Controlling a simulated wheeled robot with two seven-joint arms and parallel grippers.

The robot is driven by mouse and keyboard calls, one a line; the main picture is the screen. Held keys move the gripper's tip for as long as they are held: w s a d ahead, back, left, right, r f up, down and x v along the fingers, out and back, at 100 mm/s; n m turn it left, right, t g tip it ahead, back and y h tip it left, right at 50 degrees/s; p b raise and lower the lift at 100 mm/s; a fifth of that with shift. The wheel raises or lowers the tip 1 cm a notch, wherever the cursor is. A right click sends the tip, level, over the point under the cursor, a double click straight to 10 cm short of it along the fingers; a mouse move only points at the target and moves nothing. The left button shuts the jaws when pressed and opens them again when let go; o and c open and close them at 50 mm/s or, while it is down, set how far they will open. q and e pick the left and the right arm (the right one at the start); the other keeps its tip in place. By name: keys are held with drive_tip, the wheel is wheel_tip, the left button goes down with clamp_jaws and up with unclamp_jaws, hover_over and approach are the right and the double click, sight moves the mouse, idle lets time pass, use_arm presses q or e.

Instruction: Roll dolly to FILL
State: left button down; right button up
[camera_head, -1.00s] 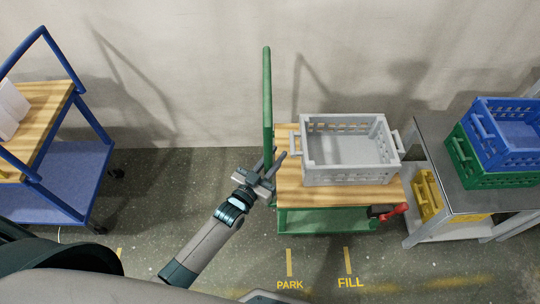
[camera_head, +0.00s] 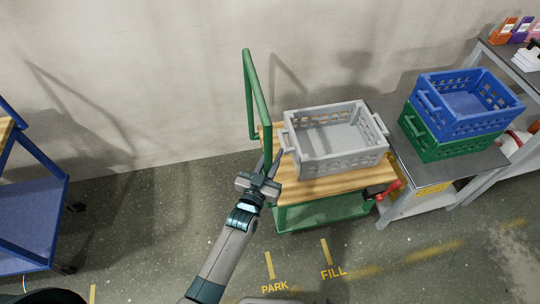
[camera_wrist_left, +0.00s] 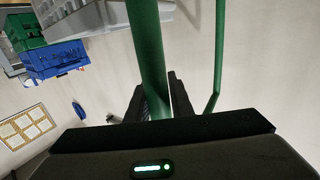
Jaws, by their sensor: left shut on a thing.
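The dolly has a wooden top (camera_head: 330,187), a green lower shelf (camera_head: 320,213) and an upright green handle (camera_head: 256,95) at its left end. My left gripper (camera_head: 270,166) is shut on the near post of this handle. The green post (camera_wrist_left: 147,50) runs between the fingers of my left gripper (camera_wrist_left: 156,103) in the left wrist view. The yellow floor word FILL (camera_head: 333,273) and its line lie in front of the dolly; PARK (camera_head: 274,287) is to the left of it. My right gripper is not in view.
An empty grey crate (camera_head: 310,166) stands on the dolly. A red-handled part (camera_head: 388,190) sticks out at its front right. Close on the right, a grey table (camera_head: 435,172) bears a blue crate (camera_head: 466,127) on a green one. A blue cart (camera_head: 30,220) stands left; floor between is clear.

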use_arm(q)
drive_tip(key=shift+d, duration=0.3)
drive_tip(key=c, duration=1.6)
unclamp_jaws()
drive_tip(key=shift+o, duration=0.2)
drive_tip(key=shift+d, duration=0.15)
